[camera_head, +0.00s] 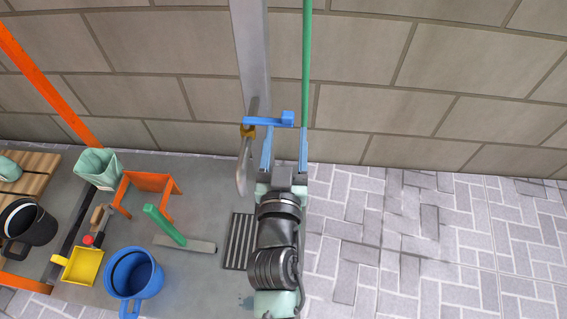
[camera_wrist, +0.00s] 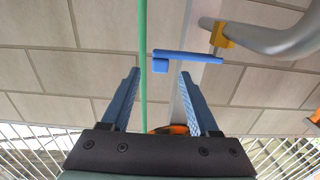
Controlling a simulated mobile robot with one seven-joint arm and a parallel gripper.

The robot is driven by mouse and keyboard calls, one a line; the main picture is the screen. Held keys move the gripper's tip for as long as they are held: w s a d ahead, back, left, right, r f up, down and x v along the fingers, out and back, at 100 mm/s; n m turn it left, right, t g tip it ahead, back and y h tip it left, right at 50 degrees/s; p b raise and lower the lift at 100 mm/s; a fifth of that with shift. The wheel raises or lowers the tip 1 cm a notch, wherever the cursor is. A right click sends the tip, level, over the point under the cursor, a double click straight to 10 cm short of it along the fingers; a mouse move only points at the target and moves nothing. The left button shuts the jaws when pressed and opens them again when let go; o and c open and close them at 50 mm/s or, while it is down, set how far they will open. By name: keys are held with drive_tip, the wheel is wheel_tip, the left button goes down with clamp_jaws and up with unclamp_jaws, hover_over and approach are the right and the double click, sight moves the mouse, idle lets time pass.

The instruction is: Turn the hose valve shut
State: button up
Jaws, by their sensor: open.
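The hose valve's blue lever (camera_head: 270,122) sticks out sideways to the right from a yellow fitting (camera_head: 247,131) on a grey metal spout (camera_head: 243,172). The lever's end has a small block. In the wrist view, the lever (camera_wrist: 190,56) lies across the top, with its end block between the lines of the two fingers and just past their tips. My gripper (camera_head: 286,132) is open and empty, its blue fingers pointing at the wall and the lever's end. The fingers (camera_wrist: 160,72) look apart from the lever, but the exact gap is hard to tell.
A green upright pipe (camera_head: 306,60) runs along the wall beside my right finger. A grey post (camera_head: 250,50) stands behind the valve. Paving at right is clear.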

drive_tip(key=s, duration=0.7)
drive_tip(key=shift+a, duration=0.35)
